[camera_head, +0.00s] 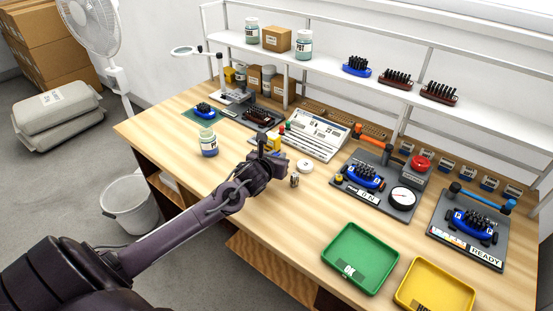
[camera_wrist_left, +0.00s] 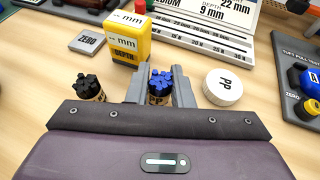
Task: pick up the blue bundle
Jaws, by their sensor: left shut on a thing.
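The blue bundle (camera_wrist_left: 160,78) shows in the left wrist view as a cluster of blue round tips above a tan, dark-marked wrap. My left gripper (camera_wrist_left: 158,92) is shut on it, with a grey finger on each side. I cannot tell whether its base touches the bench. In the head view my left gripper (camera_head: 268,162) is low over the middle of the wooden bench and hides the bundle's surroundings. A similar black bundle (camera_wrist_left: 89,90) stands just left of the gripper in the wrist view. My right gripper is not in view.
A yellow depth gauge (camera_wrist_left: 131,42) and a white PP cap (camera_wrist_left: 223,87) stand close by. A small cylinder (camera_head: 294,181) stands right of the gripper. Green (camera_head: 340,282) and yellow trays (camera_head: 425,300) lie at the front right. The bench's front left (camera_head: 165,155) is clear.

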